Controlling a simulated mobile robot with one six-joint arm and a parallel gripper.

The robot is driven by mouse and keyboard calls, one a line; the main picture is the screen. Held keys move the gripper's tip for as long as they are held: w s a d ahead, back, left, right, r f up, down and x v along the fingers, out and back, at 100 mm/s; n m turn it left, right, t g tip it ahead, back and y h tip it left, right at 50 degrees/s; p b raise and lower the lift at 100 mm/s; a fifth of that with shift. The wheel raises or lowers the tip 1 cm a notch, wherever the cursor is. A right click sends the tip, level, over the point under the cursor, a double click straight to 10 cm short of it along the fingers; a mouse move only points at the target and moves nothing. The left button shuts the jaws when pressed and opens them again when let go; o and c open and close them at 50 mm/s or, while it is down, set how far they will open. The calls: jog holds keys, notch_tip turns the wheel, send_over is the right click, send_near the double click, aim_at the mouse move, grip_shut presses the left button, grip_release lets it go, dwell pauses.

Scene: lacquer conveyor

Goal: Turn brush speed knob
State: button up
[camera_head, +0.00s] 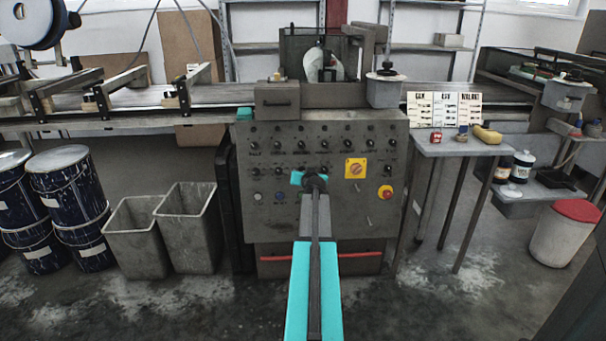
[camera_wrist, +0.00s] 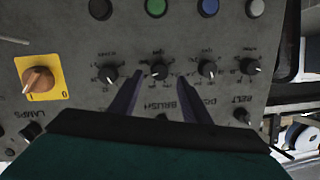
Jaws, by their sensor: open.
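The grey control panel (camera_head: 330,218) carries rows of small black knobs. In the wrist view the panel appears upside down. An upside-down BRUSH label (camera_wrist: 160,105) shows between the two fingers of my gripper (camera_wrist: 155,84). A dark shape just below that label may be its knob, mostly hidden by my gripper body. A black knob (camera_wrist: 158,72) with a white pointer stands beyond the label, near the gap between the fingertips. The fingers are apart with nothing clearly held. In the head view my gripper (camera_head: 315,183) is in front of the panel's middle and hides part of it.
A yellow plate with an orange rotary switch (camera_head: 355,168) and a red button (camera_head: 386,192) are on the panel's right. In the wrist view, green (camera_wrist: 156,8) and blue (camera_wrist: 208,7) buttons line the top. Grey bins (camera_head: 188,228) stand left of the panel.

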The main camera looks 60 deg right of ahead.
jog(key=v, duration=1.1)
jog(key=shift+p, duration=0.35)
jog(key=shift+w, duration=0.15)
